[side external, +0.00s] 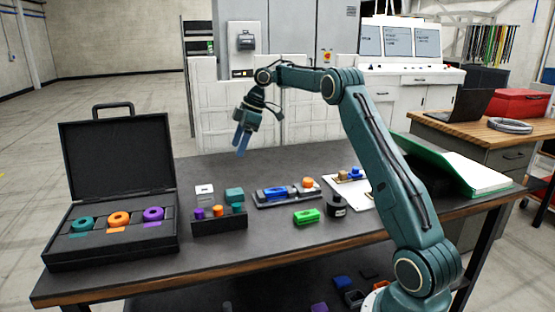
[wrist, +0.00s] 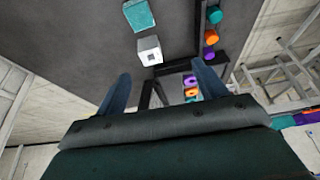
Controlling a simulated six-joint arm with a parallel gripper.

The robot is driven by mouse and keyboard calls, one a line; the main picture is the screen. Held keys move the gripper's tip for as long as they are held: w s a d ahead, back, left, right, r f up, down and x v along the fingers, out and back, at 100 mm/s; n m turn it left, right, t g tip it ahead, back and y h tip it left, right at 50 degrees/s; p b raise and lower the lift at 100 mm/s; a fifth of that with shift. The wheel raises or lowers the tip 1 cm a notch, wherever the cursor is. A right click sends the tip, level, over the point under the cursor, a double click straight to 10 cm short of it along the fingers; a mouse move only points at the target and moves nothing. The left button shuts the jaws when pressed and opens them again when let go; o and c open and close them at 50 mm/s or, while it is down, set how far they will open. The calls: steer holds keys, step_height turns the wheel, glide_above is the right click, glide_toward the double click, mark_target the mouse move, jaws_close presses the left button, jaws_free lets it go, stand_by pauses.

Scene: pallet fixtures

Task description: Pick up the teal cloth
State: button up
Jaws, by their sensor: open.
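A teal block-like piece (side external: 235,195), the only thing resembling the teal cloth, lies on the dark table behind a small black rack. It also shows at the top of the wrist view (wrist: 138,15); I cannot tell whether it is folded fabric. My gripper (side external: 241,142) is raised well above the table, over its back part, apart from the teal piece. Its two blue fingers (wrist: 161,72) are spread with nothing between them in the wrist view.
A white block (side external: 204,190) sits left of the teal piece. The black rack (side external: 219,224) holds purple, orange and teal pegs. An open black case (side external: 110,252) with rings stands left. A grey tray (side external: 288,200), green block (side external: 306,216) and black bottle (side external: 336,206) lie right.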

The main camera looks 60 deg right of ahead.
steer(key=d+f+n, duration=0.1)
steer(key=d+f, duration=0.4)
glide_above(235, 192)
steer(key=s+d, duration=0.1)
steer(key=d, duration=0.1)
steer(key=shift+s+f, duration=0.2)
steer(key=shift+f, duration=3.7)
steer(key=shift+a, duration=0.1)
steer(key=shift+x, duration=2.6)
